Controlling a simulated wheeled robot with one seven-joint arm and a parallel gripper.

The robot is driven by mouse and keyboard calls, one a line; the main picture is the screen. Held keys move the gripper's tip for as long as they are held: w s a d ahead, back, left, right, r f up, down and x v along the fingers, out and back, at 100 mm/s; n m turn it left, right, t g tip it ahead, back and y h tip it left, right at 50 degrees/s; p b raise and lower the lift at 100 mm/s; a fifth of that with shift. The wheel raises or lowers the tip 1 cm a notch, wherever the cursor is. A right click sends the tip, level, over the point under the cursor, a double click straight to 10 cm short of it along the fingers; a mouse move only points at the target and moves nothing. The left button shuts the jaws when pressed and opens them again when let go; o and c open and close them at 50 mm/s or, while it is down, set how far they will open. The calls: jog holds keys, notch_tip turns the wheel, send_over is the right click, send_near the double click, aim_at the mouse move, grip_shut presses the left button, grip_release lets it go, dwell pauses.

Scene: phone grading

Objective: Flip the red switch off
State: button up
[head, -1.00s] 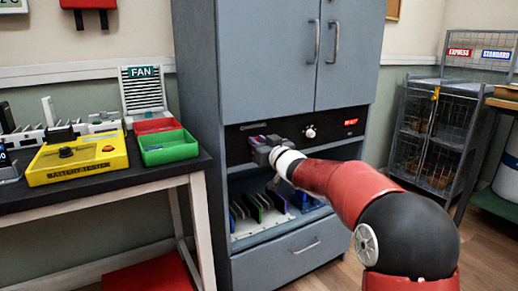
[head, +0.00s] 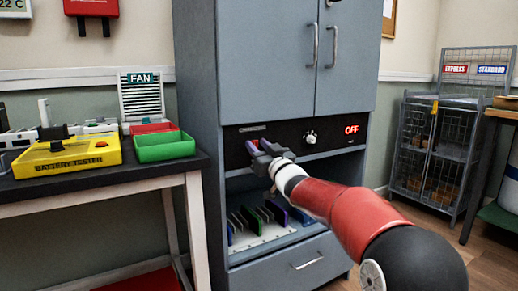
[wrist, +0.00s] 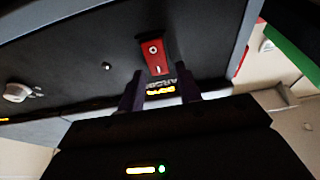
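The red rocker switch (wrist: 153,53) is on the dark panel (wrist: 85,60) in the wrist view, marked with a circle and a bar. In the head view it is mostly hidden by my gripper (head: 262,148), which is at the panel's left part. In the wrist view my gripper (wrist: 160,90) has its two dark fingers apart, with nothing held between them. The switch lies just beyond the fingertips; I cannot tell whether they touch it. A red display (head: 352,129) at the panel's right reads OFF.
A white knob (head: 309,137) is right of my gripper on the panel. Below is a rack (head: 262,243) with several upright phones. A table with a yellow battery tester (head: 65,156) and a green tray (head: 165,146) stands left. A wire cage (head: 433,150) stands right.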

jog(key=shift+o, duration=0.7)
jog(key=v, duration=0.7)
jog(key=shift+s+d+b, duration=0.25)
jog(key=shift+s+b, duration=0.05)
jog(key=shift+s, duration=0.05)
jog(key=shift+f, duration=0.1)
